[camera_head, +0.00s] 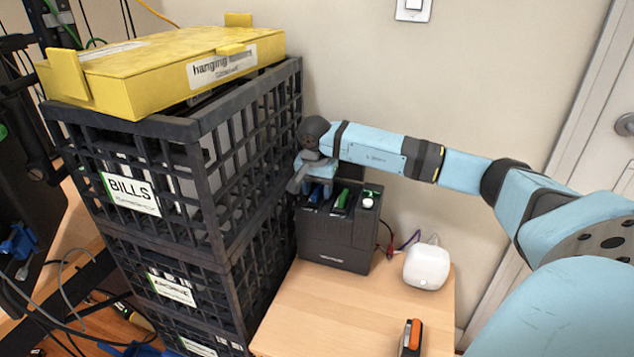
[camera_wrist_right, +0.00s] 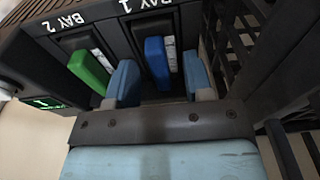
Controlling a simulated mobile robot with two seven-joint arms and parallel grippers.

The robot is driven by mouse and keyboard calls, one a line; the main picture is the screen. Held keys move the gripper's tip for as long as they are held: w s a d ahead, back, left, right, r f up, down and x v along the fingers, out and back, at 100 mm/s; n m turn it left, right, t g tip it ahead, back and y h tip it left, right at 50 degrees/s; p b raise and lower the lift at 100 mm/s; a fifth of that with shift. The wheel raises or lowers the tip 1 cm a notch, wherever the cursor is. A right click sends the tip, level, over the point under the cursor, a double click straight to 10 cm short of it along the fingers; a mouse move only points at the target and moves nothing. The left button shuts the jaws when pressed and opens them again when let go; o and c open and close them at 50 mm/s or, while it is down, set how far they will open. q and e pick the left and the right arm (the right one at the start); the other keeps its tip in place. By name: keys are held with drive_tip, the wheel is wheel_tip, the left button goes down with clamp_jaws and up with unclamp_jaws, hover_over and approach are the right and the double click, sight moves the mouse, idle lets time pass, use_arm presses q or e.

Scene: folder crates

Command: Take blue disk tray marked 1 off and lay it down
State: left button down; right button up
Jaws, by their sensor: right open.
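The blue disk tray (camera_wrist_right: 157,62) sits in the slot labelled BAY 1 of the dark drive box, its blue handle sticking out. In the head view it shows as a small blue patch (camera_head: 315,196) below my right gripper (camera_head: 310,180). In the wrist view my right gripper (camera_wrist_right: 160,85) is open, with one blue-grey finger on each side of the blue handle and gaps between. The green tray (camera_wrist_right: 90,72) in BAY 2 lies just left of the left finger. The drive box (camera_head: 335,243) stands on the wooden table. My left gripper is not in view.
Stacked black crates (camera_head: 270,190) with a yellow hanging-folder box (camera_head: 150,65) on top stand close to the left of the drive box. A white rounded device (camera_head: 427,266), cables and an orange-black tool (camera_head: 411,338) are on the table (camera_head: 330,310). The table's front middle is clear.

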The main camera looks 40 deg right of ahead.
clamp_jaws()
drive_tip(key=c, duration=0.8)
unclamp_jaws()
clamp_jaws()
drive_tip(key=shift+r, duration=0.15)
drive_tip(key=shift+r+p, duration=1.2)
drive_tip(key=shift+r, duration=0.15)
